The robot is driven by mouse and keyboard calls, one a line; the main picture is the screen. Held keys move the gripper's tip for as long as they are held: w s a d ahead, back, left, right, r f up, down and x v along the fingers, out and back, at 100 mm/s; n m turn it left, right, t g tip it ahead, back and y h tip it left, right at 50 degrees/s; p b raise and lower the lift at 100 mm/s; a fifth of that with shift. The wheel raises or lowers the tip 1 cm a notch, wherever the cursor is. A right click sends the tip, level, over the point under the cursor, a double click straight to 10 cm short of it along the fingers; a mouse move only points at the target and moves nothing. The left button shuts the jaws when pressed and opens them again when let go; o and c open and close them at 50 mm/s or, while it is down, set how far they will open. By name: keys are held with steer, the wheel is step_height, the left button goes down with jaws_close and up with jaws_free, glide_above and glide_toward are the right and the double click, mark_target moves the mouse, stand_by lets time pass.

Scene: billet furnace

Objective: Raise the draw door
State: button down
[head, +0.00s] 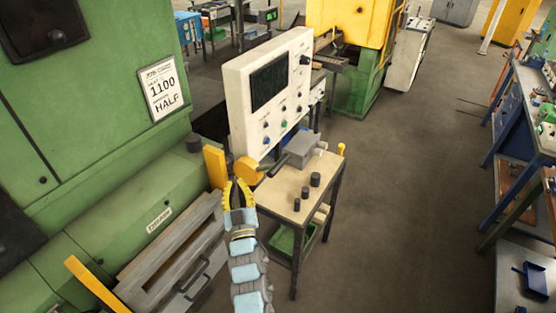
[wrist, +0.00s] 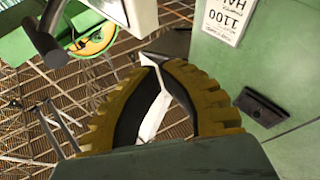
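A grey door panel with a dark bar handle (head: 200,277), which looks like the draw door, is low on the green furnace in the head view. It sits between two slanted yellow posts (head: 95,285) and looks lowered. My gripper (head: 237,183) is above and right of this panel, apart from the handle. Its yellow ribbed fingers with black pads also show in the wrist view (wrist: 158,78). They stand a little apart; a pale shape shows in the gap, seemingly behind them. A lever with a round yellow knob (head: 248,171) is just beyond my fingertips; contact cannot be told.
A white control console (head: 270,90) stands behind the lever. A small table (head: 292,208) holds a grey box (head: 303,148) and several dark cylinders. The furnace (head: 85,120) fills the left, with a sign (head: 163,88). Open floor (head: 410,200) lies right, before a blue-legged bench.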

steer(key=w+d+r+m+g+h+b, duration=0.1)
steer(key=w+r+m+g+h, duration=0.2)
steer(key=w, duration=0.4)
steer(key=w+r+m+g+h+b, duration=0.1)
steer(key=w+g+h, duration=0.25)
steer(key=w, duration=0.25)
steer(key=s+d+r+m+g+h+b, duration=0.2)
steer(key=s+d+r+m+g+h, duration=0.2)
steer(key=s+r+g, duration=0.4)
steer(key=shift+s+d+r+m+g+h, duration=0.35)
steer(key=shift+s+d+r+m, duration=0.4)
steer(key=shift+m, duration=0.25)
steer(key=shift+w+a, duration=0.1)
steer(key=shift+w, duration=0.05)
steer(key=p, duration=0.3)
glide_above(285, 159)
steer(key=s+a, duration=0.2)
steer(key=a, duration=0.1)
step_height(285, 159, down, 7)
steer(key=shift+d+r, duration=0.1)
steer(key=shift+d, duration=0.05)
steer(key=shift+s+d+f+p, duration=0.15)
steer(key=shift+f+p, duration=0.15)
steer(key=shift+f, duration=0.7)
steer(key=shift+s+d+f+p, duration=0.15)
steer(key=shift+f+p, duration=0.15)
steer(key=shift+f, duration=0.7)
